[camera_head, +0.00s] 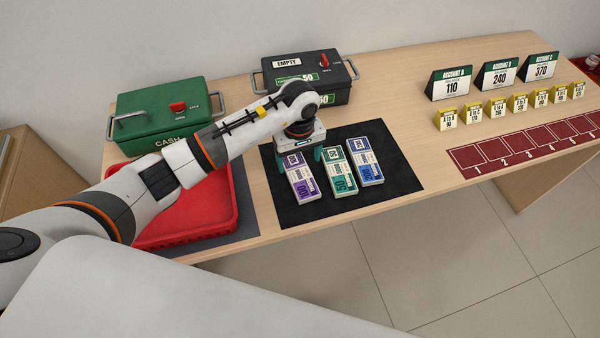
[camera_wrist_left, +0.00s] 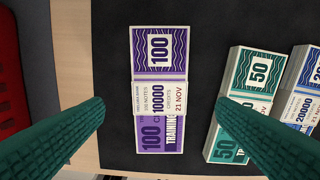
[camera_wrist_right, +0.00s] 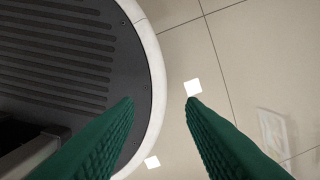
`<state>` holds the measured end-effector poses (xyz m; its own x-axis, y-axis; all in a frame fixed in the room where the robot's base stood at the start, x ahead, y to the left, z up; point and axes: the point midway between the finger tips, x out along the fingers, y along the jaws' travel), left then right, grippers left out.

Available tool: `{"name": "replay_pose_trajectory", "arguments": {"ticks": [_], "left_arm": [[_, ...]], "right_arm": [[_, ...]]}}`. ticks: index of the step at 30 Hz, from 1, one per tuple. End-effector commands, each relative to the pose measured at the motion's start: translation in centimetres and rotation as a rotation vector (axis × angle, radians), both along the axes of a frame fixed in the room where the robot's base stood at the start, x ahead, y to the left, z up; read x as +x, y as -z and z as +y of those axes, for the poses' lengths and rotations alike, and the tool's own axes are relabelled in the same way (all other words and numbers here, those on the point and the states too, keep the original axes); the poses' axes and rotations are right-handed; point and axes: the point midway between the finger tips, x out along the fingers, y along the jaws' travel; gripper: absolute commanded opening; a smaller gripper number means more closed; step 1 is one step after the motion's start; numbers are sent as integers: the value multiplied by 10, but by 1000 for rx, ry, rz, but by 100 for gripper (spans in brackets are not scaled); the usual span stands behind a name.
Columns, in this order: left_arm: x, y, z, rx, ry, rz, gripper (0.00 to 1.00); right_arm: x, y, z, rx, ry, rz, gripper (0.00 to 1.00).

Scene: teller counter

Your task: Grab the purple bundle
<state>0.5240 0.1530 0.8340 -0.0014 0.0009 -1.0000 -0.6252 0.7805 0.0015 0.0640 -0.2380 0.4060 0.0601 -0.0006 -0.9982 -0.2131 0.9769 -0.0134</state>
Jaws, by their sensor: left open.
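The purple bundle (camera_head: 301,184) lies flat on the black mat (camera_head: 390,157), leftmost of three bundles. In the left wrist view the purple bundle (camera_wrist_left: 158,95) shows "100" and a white band, and lies between the two green fingers. My left gripper (camera_head: 304,157) is open above the far end of the purple bundle, and its fingers (camera_wrist_left: 160,108) do not touch it in the left wrist view. My right gripper (camera_wrist_right: 163,100) shows only in the right wrist view, with its fingers apart and nothing between them, over the floor.
A green bundle (camera_head: 341,175) and a blue bundle (camera_head: 366,167) lie right of the purple one. A red tray (camera_head: 190,238) and a green cash box (camera_head: 150,108) are left. A dark box (camera_head: 340,85) stands behind the mat. Account signs (camera_head: 450,84) stand right.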

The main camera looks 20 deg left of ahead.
Motion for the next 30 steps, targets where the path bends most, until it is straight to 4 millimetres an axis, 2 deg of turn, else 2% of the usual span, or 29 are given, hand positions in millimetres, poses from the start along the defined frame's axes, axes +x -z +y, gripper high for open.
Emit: {"name": "replay_pose_trajectory", "arguments": {"ticks": [7,12,19,20,28,30], "left_arm": [[-2,32,-1,-3,-1,7,80],[-1,50,-1,-1,1,1,80],[0,52,0,-1,1,-1,80],[0,52,0,-1,1,-1,77],[0,51,0,-1,1,-1,33],[0,51,0,-1,1,-1,30]], "right_arm": [[30,-16,4,7,0,-47,36],[28,-16,5,9,-1,-44,36],[19,-15,5,8,0,-30,36],[18,-15,5,7,0,-29,36],[17,-15,4,7,0,-26,36],[17,-15,4,7,0,-26,36]]}}
